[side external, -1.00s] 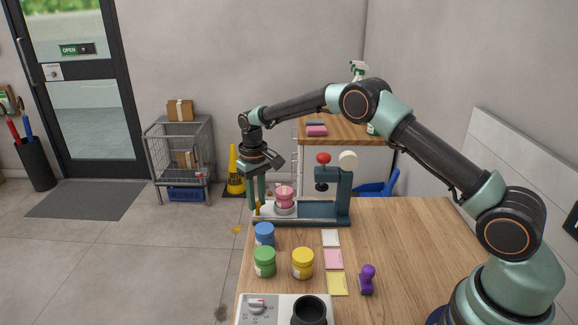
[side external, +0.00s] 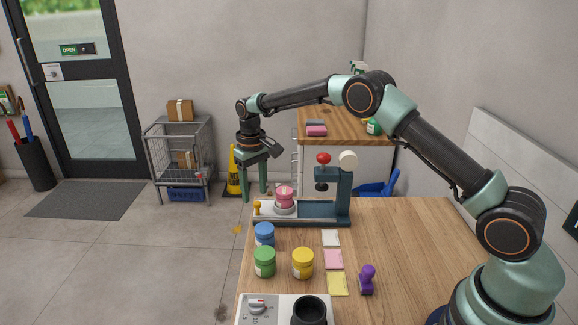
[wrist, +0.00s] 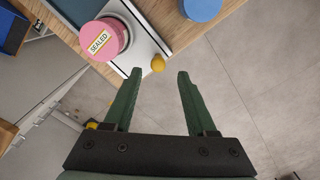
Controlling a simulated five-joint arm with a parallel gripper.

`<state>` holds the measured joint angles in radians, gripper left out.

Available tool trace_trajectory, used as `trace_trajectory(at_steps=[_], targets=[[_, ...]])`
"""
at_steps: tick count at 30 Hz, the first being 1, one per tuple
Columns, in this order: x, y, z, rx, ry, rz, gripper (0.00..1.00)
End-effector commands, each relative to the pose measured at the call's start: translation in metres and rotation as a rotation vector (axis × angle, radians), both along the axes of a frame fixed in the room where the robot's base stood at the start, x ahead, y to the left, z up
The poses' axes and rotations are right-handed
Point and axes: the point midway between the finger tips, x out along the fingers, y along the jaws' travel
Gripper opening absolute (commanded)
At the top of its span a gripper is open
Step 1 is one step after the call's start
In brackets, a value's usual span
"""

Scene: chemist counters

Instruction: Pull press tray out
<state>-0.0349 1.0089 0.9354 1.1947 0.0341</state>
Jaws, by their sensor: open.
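The dark teal press (side external: 341,190) stands at the far left part of the wooden table. Its white tray (side external: 271,212) sticks out to the left, with a yellow knob (side external: 257,208) at its outer end. A pink jar (side external: 285,197) stands on the tray, left of the press head; its label reads SEALED in the wrist view (wrist: 99,40). My gripper (side external: 254,195) is open and empty, its fingers pointing down near the knob. In the wrist view, the knob (wrist: 158,63) shows just beyond the gap between the fingertips (wrist: 160,73).
Blue (side external: 264,234), green (side external: 264,262) and yellow (side external: 303,263) jars stand in front of the press. A white device (side external: 275,308) is at the near edge. Free room lies left beyond the table edge.

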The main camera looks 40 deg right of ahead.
Motion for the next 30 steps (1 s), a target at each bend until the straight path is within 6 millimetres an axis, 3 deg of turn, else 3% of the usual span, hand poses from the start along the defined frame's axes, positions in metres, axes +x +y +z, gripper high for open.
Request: trace_trajectory(at_steps=[6,12,18,30], targets=[[0.001,0.000,0.048,0.000,-0.006,0.001,0.57],[0.001,0.001,0.078,0.000,-0.005,0.001,0.57],[0.000,0.001,0.090,0.000,-0.002,0.002,0.57],[-0.001,0.000,0.096,0.000,-0.011,0.001,0.57]])
